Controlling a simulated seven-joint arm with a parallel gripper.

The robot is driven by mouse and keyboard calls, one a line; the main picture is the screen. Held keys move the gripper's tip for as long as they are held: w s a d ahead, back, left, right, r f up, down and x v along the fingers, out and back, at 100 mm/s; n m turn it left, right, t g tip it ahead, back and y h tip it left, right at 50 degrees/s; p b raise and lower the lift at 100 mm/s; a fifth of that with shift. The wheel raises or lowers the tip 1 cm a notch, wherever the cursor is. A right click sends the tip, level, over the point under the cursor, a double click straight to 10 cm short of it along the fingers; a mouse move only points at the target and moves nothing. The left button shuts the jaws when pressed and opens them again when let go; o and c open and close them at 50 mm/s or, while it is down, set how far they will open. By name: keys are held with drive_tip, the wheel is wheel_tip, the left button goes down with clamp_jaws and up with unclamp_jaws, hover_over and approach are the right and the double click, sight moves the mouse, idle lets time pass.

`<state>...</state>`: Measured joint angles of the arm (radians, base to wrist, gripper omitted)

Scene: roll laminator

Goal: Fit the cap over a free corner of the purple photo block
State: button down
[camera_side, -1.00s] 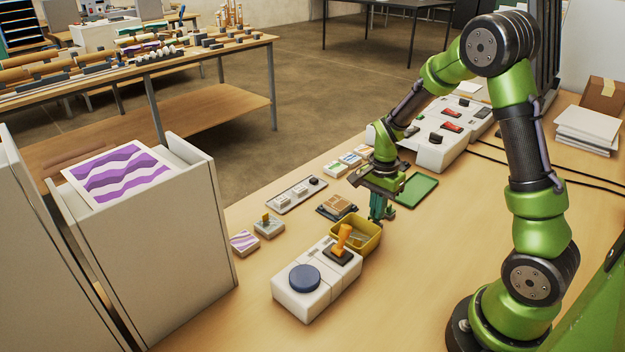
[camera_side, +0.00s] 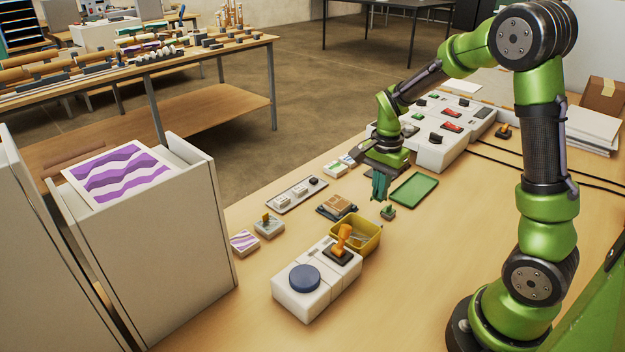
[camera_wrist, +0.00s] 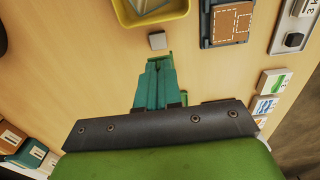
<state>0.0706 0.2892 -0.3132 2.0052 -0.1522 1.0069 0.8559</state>
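The purple photo block (camera_side: 243,242) is a small white block with purple waves on its face, lying on the table near the tall grey cabinet. A small green piece with a knob-like top (camera_side: 388,212), possibly the cap, stands on the table by the yellow bin. A small grey square piece (camera_wrist: 157,41) lies beyond my fingertips in the wrist view, seemingly the same one. My gripper (camera_side: 380,190) hangs above the table behind that piece, apart from it. Its teal fingers (camera_wrist: 158,62) are close together in the wrist view, with nothing visible between them; any gap is unclear.
The yellow bin (camera_side: 374,236) stands behind the white control box (camera_side: 320,292) with its orange lever. A block with a small knob (camera_side: 269,227) is beside the photo block. A green tray (camera_side: 414,190) and the white laminator (camera_side: 432,150) are behind.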

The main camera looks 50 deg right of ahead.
drive_tip(key=shift+n, duration=0.3)
drive_tip(key=r, duration=0.5)
drive_tip(key=shift+w+a+r, duration=0.1)
drive_tip(key=shift+w+a, duration=0.05)
drive_tip(key=shift+w, duration=0.1)
drive_tip(key=w+a+n, duration=0.6)
drive_tip(key=w+n, duration=0.1)
drive_tip(key=n, duration=2.8)
hover_over(242, 247)
wheel_tip(242, 247, down, 5)
drive_tip(key=shift+f, duration=3.2)
drive_tip(key=shift+f, duration=0.35)
drive_tip(key=c, duration=1.6)
unclamp_jaws()
